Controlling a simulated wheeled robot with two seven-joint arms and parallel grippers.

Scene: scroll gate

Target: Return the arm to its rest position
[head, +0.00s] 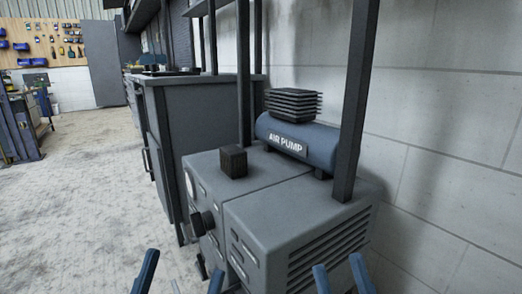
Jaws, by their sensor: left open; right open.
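My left gripper (180,277) shows at the bottom edge of the head view, with two blue fingers spread apart and nothing between them. My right gripper (341,276) shows further right at the same edge, also open and empty. Both are in front of the grey machine housing (295,215), and I cannot tell whether either touches it. The rest of both arms is out of view.
A blue air pump (320,143) and a small dark block (233,161) are on the housing. A dark post (357,100) rises at its right. A grey cabinet (205,110) stands behind. Open concrete floor (85,200) lies left; a block wall (450,130) closes the right.

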